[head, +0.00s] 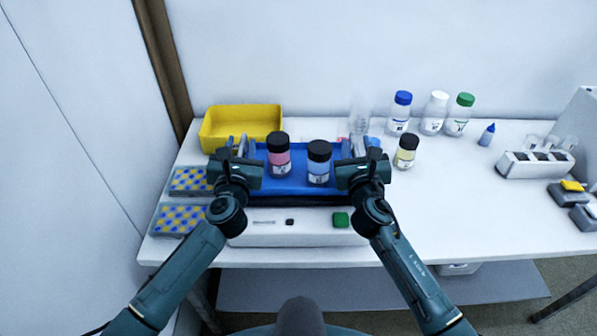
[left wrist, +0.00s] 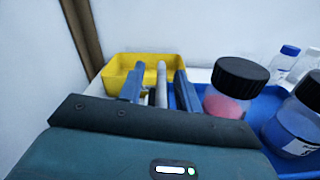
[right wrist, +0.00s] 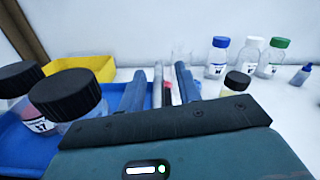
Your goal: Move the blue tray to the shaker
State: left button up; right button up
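The blue tray (head: 300,187) lies level over the white shaker (head: 300,233), whose front panel shows a green button; a dark platform edge shows beneath the tray. A pink bottle (head: 279,158) and a blue bottle (head: 318,165), both black-capped, stand upright in the tray. My left gripper (head: 239,147) is at the tray's left end, its fingers apart with a pale upright handle (left wrist: 161,83) between them. My right gripper (head: 360,148) is at the right end, fingers apart around a similar handle (right wrist: 158,82). Gaps show between fingers and handles. The handles' lower parts are hidden.
A yellow bin (head: 240,122) stands behind the tray's left side. Blue-yellow patterned racks (head: 180,219) lie at the left. A yellow-labelled vial (head: 405,151) stands close by my right gripper, with capped bottles (head: 437,113) behind it.

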pick_arm(q)
jog(key=shift+s+d, duration=0.1)
pick_arm(e)
jog(key=shift+a, duration=0.1)
jog(key=shift+s, duration=0.3)
pick_arm(q)
jog(key=s, duration=1.1)
jog(key=shift+s, duration=0.4)
pick_arm(e)
jog(key=s, duration=1.1)
jog(key=shift+s, duration=0.25)
